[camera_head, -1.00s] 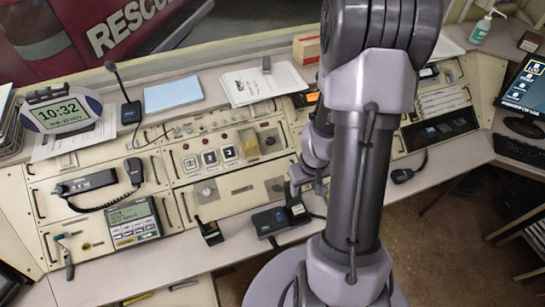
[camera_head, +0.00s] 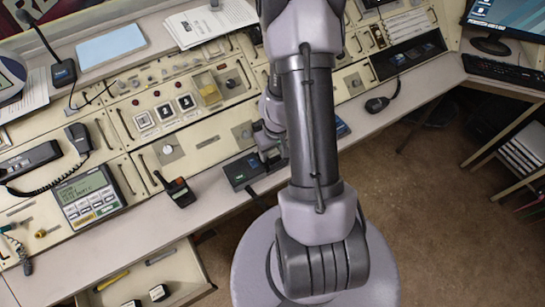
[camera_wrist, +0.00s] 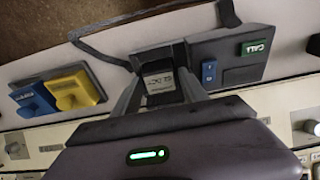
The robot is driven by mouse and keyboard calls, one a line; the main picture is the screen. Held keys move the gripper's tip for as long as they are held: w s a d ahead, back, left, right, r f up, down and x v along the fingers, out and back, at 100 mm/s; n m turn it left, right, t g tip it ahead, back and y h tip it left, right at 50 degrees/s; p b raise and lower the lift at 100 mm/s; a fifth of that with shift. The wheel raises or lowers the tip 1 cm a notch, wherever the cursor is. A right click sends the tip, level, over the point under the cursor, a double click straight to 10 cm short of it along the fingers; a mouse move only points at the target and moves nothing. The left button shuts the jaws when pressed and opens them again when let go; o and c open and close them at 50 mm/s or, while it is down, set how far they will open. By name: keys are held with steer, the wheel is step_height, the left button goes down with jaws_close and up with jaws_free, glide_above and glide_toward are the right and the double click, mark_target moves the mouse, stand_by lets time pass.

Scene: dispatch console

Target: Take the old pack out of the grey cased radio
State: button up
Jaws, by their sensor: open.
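The grey cased radio (camera_head: 240,173) lies flat near the front edge of the desk. In the wrist view its dark grey case (camera_wrist: 232,45) shows a green CALL key and a blue switch. A dark block with a pale label, which looks like the old pack (camera_wrist: 158,82), sits at the radio's left end in that view. My gripper (camera_wrist: 163,62) is open, with one finger on each side of this block. Whether the fingers touch it, I cannot tell. In the head view my gripper (camera_head: 270,150) is low over the radio, partly hidden by my arm.
A black handset (camera_head: 178,192) stands at the desk edge left of the radio. Blue and yellow blocks (camera_wrist: 75,90) lie on its other side.

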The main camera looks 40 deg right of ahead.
jaws_close()
steer(key=shift+r, duration=0.15)
